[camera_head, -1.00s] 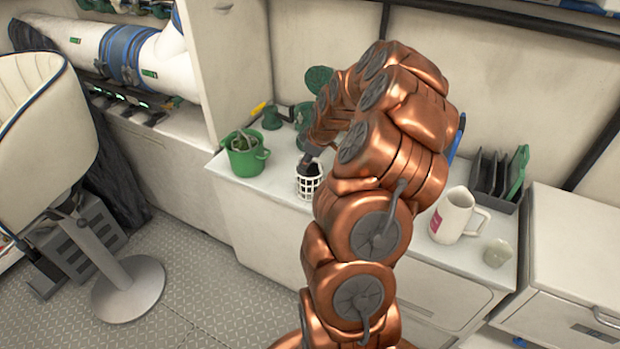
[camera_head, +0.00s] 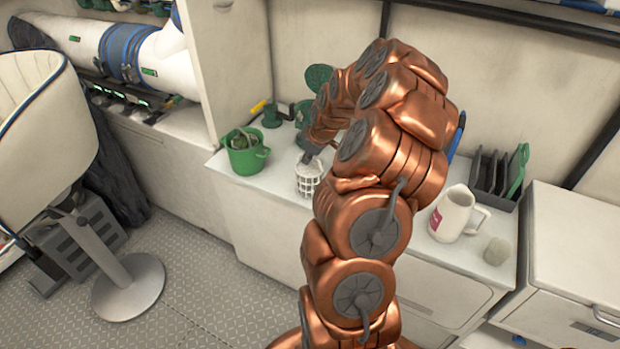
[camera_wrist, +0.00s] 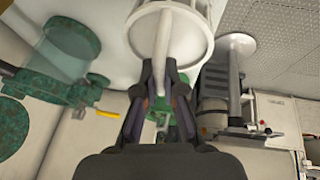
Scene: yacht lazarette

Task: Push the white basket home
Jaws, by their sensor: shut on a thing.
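The white basket (camera_head: 308,184) is a small openwork basket on the white counter, close to its front edge and partly behind my copper arm. In the wrist view the basket (camera_wrist: 190,22) fills the top centre, with a white bar running down between my fingertips. My gripper (camera_wrist: 166,75) is shut on this bar of the basket. In the head view only a small dark part of my gripper (camera_head: 310,156) shows above the basket, and the contact is hidden there.
A green pot (camera_head: 245,155) stands left of the basket, and green items (camera_head: 300,112) stand behind. A white jug (camera_head: 455,214), a small grey-green object (camera_head: 497,251) and a dark rack (camera_head: 492,178) are to the right. The counter (camera_head: 282,184) has bare space between pot and basket.

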